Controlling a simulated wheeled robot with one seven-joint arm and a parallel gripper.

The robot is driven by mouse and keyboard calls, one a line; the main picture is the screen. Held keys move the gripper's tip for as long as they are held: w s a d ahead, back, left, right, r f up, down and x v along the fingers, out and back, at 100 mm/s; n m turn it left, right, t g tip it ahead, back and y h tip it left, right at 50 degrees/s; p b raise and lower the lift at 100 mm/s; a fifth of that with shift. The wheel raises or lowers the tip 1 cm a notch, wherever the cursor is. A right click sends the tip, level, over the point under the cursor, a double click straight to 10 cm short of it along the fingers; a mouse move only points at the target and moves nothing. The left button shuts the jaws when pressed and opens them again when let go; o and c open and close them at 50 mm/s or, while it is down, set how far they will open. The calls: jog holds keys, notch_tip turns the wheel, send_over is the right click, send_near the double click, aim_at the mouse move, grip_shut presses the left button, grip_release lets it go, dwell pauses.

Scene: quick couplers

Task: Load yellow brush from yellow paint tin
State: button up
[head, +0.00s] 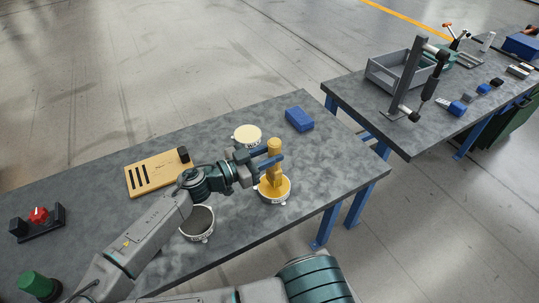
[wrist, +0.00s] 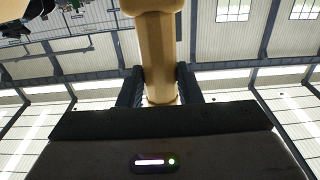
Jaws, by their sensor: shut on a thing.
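The yellow brush (head: 274,147) is upright in my gripper (head: 270,163), with its handle between the two fingers. In the wrist view the tan handle (wrist: 157,50) stands between the dark fingers (wrist: 159,88), which are shut on it. The yellow paint tin (head: 286,188) is directly below the brush on the near right part of the table. The lower end of the brush overlaps the tin's yellow-orange opening in the head view. I cannot tell exactly how deep the tip sits in the paint.
A cream-filled tin (head: 247,133) stands behind, and a grey-filled tin (head: 198,220) at the near left. A slotted wooden board (head: 140,176), a blue block (head: 299,119) and a red knob on a black bracket (head: 38,214) also stand on the table (head: 95,225).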

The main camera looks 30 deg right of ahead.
aim_at(269, 143)
notch_tip(269, 143, up, 5)
jog(key=p, duration=0.3)
jog(key=shift+w, duration=0.1)
dwell(0.8)
